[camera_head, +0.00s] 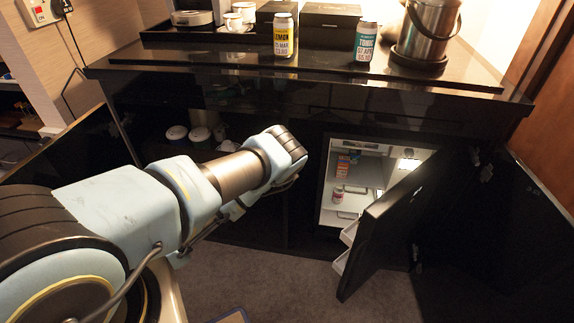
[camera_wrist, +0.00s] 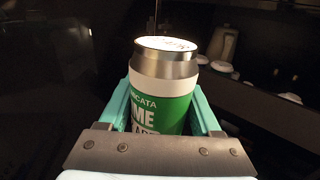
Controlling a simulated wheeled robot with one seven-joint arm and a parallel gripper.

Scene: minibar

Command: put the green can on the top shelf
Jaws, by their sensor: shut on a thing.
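The green can (camera_wrist: 168,92) has a white band, a silver rim and a white top. It stands between the two teal fingers of my gripper (camera_wrist: 165,112) in the wrist view, and the gripper is shut on it. In the head view my arm hides the gripper and the can, in front of the dark cabinet below the counter. The small fridge (camera_head: 335,213) at right is open, with lit white shelves inside. A small pink-and-white can (camera_head: 338,195) and some small boxes (camera_head: 345,164) stand on its shelves.
The fridge door (camera_head: 385,225) stands open toward me. Yellow (camera_head: 284,36) and teal (camera_head: 366,42) cans and a steel ice bucket (camera_head: 424,33) stand on the black counter. Cups (camera_head: 199,135) sit in the open cabinet behind my arm.

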